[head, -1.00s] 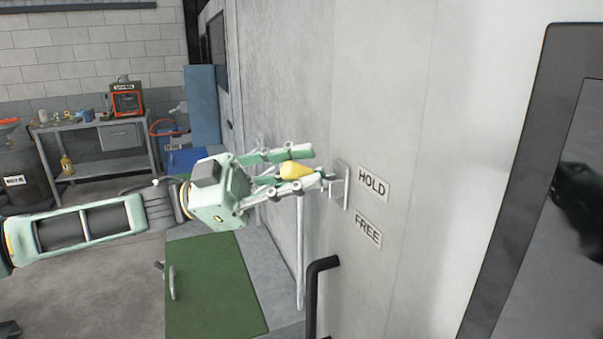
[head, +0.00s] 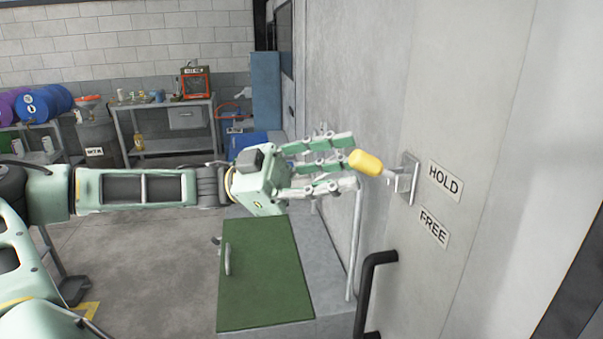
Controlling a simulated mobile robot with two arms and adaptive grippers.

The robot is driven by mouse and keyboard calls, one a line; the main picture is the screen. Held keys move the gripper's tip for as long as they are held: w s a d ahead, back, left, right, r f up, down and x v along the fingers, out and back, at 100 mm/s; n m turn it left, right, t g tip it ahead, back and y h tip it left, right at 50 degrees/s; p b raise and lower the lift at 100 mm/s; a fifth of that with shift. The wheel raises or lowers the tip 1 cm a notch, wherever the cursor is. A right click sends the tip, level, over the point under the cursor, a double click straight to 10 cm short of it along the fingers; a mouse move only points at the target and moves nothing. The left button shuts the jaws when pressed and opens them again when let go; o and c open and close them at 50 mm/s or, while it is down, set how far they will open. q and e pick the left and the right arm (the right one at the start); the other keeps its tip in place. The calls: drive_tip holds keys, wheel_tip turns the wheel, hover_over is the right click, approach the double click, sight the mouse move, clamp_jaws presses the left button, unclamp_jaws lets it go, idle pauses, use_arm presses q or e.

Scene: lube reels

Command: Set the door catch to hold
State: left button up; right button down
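The door catch is a metal bracket (head: 407,178) on the pale door panel, with a short lever ending in a yellow knob (head: 365,162). The lever sticks out leftward and slightly up from the bracket, about level with the upper sign, HOLD (head: 445,180). The sign FREE (head: 434,228) is below it. My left gripper (head: 350,164) is open, its fingers spread and pointing right. The knob is just past the fingertips; I cannot tell whether they touch it. My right gripper is out of view.
A black door handle (head: 371,290) juts out below the catch. A green-topped grey box (head: 265,270) stands below my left gripper. A workbench (head: 165,105) and drums (head: 40,103) are at the back wall. The floor at left is mostly clear.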

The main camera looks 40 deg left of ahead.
use_arm(q)
drive_tip(key=v, duration=0.7)
drive_tip(key=shift+s+a, duration=0.2)
drive_tip(key=shift+a, duration=0.05)
drive_tip(key=shift+f, duration=0.1)
